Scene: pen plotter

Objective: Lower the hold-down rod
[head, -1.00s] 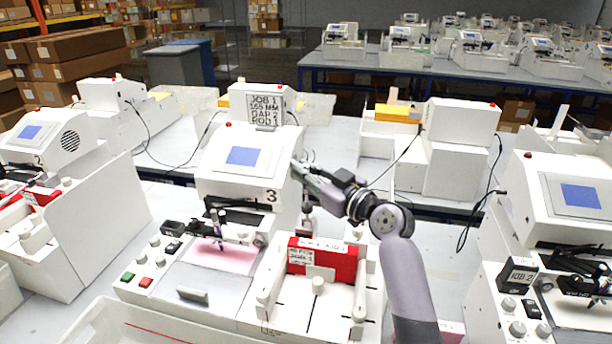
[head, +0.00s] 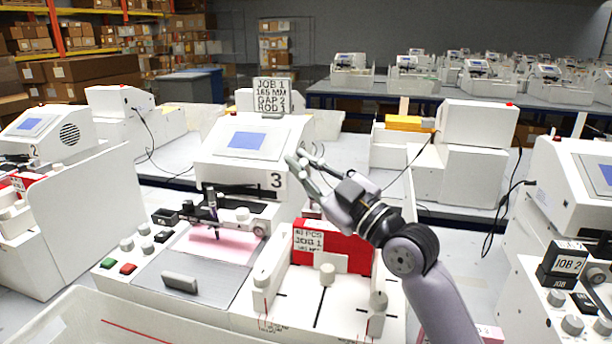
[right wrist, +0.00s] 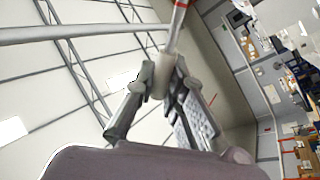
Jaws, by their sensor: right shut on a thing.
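Plotter 3 (head: 235,165) stands left of centre, with a dark bar (head: 240,188) and pen carriage (head: 213,212) over a pink sheet (head: 218,246). My right gripper (head: 300,163) is raised beside the right side of its housing, fingers pointing up. In the right wrist view, the fingers (right wrist: 158,92) are closed around a pale cylindrical piece (right wrist: 164,68). A thin white post with a red band (right wrist: 178,18) rises beyond it. I cannot tell whether this is the hold-down rod. The held piece is hardly visible in the head view. My left gripper is out of view.
A white tray (head: 345,318) with a red block (head: 352,248) and posts is right of the plotter bed. A sign (head: 271,96) stands behind the housing. Another plotter (head: 575,185) is at right. A white bin (head: 75,320) is at front left.

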